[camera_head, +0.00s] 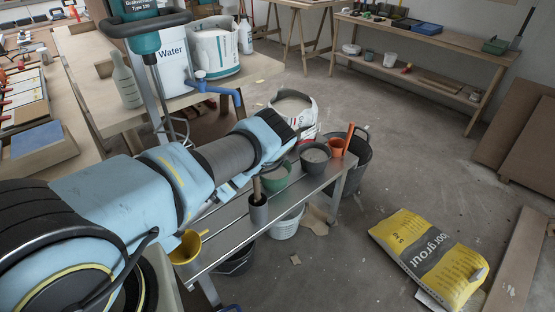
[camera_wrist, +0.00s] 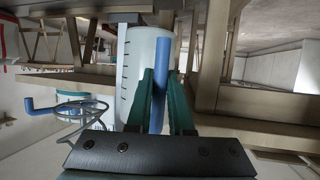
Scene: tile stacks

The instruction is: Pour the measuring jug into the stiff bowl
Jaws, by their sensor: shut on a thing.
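In the wrist view, my gripper (camera_wrist: 164,82) has its teal fingers shut on the blue handle of the measuring jug (camera_wrist: 132,70). The jug is pale and translucent with dark scale marks on its side. In the head view my arm hides the jug and the fingers. A dark grey bowl (camera_head: 315,154) with grey contents and a green bowl (camera_head: 275,180), partly behind my arm, stand on the metal bench (camera_head: 222,240) close to my wrist. I cannot tell which is the stiff bowl. The jug's contents are not clear.
An orange cup (camera_head: 337,147) stands beside the grey bowl. A dark pot (camera_head: 258,212) with a wooden handle and a yellow jug (camera_head: 187,248) are nearer on the bench. A dark bucket (camera_head: 357,165) and a grout sack (camera_head: 430,258) are on the floor.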

